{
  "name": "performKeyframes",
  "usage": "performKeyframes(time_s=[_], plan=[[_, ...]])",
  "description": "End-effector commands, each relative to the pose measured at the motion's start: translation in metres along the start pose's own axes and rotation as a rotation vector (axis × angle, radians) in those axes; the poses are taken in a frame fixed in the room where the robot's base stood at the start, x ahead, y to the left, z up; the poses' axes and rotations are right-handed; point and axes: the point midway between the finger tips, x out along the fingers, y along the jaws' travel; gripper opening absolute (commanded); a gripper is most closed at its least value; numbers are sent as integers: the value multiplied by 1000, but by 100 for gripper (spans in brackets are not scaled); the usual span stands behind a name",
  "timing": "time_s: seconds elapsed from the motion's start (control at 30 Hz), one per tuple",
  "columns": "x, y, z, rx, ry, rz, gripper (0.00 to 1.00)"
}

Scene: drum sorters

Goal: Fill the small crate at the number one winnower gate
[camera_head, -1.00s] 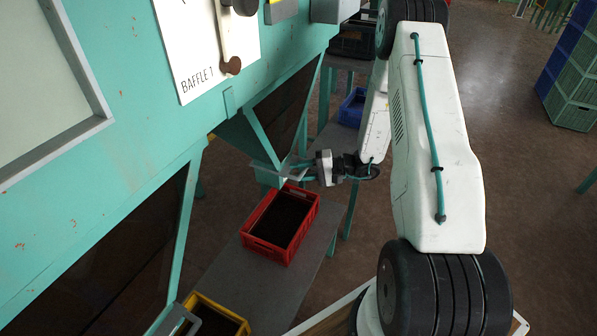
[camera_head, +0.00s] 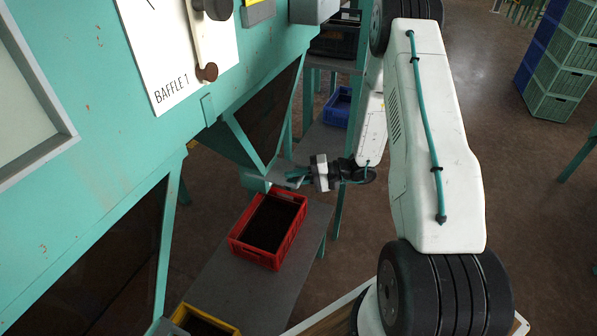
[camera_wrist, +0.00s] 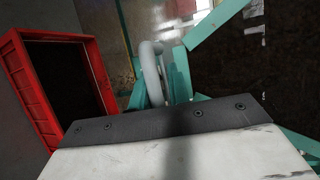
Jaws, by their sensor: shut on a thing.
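The red crate (camera_head: 290,238) stands on a grey bench under the teal machine's chute (camera_head: 232,143), with a dark inside; I cannot tell its fill level. It also shows at the left of the wrist view (camera_wrist: 36,85). My gripper (camera_head: 300,175) is at the chute's outlet, above and beyond the crate. It is shut on what looks like the gate's grey handle (camera_wrist: 152,70), which rises in front of my wrist camera. My wrist casing hides the fingertips in the wrist view. A panel on the machine reads BAFFLE 1 (camera_head: 172,88).
A yellow crate (camera_head: 182,315) stands nearer on the grey bench (camera_head: 232,290). A blue crate (camera_head: 334,117) is farther back, below a dark crate (camera_head: 335,42). Stacked green and blue crates (camera_head: 558,80) stand at right. The floor (camera_head: 525,220) right of my arm is clear.

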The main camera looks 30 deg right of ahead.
Motion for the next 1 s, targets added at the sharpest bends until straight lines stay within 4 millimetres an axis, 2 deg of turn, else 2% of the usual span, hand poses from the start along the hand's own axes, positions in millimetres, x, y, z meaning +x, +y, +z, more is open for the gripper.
performKeyframes(time_s=[0.07,0.3,0.33,0.37,0.7,0.77,1.0], plan=[[4,4,6,5,-7,12,0],[4,5,6,5,-10,12,0],[5,5,6,5,-10,13,26],[5,5,6,5,-10,13,34],[1,2,6,1,-9,8,34],[-5,2,5,1,-8,8,34],[-46,2,4,2,-6,9,34]])
